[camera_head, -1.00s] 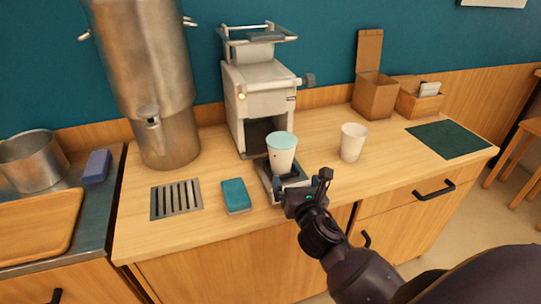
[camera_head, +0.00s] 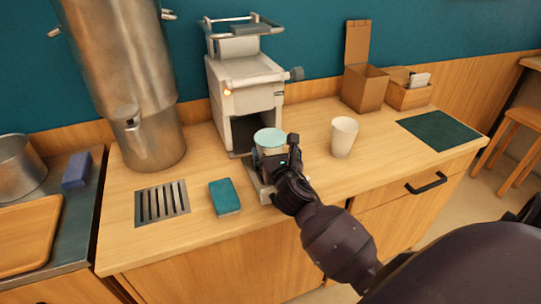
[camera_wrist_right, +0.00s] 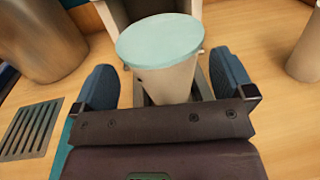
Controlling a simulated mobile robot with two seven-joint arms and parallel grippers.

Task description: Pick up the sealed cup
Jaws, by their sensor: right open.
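The sealed cup (camera_head: 269,139) is white with a pale teal lid and stands upright on the tray of the sealing machine (camera_head: 246,95). It also shows in the right wrist view (camera_wrist_right: 163,55), between the two blue fingers. My right gripper (camera_head: 283,165) is at the cup's near side and hides its lower part in the head view. In the right wrist view my right gripper (camera_wrist_right: 168,88) is open, with a finger on each side of the cup and gaps visible. My left gripper is not in view.
An open white cup (camera_head: 343,137) stands to the right. A teal sponge (camera_head: 224,197) and a drain grate (camera_head: 162,203) lie to the left. A steel urn (camera_head: 150,140) stands behind. A cardboard box (camera_head: 365,91) and a dark green mat (camera_head: 440,130) are at the right.

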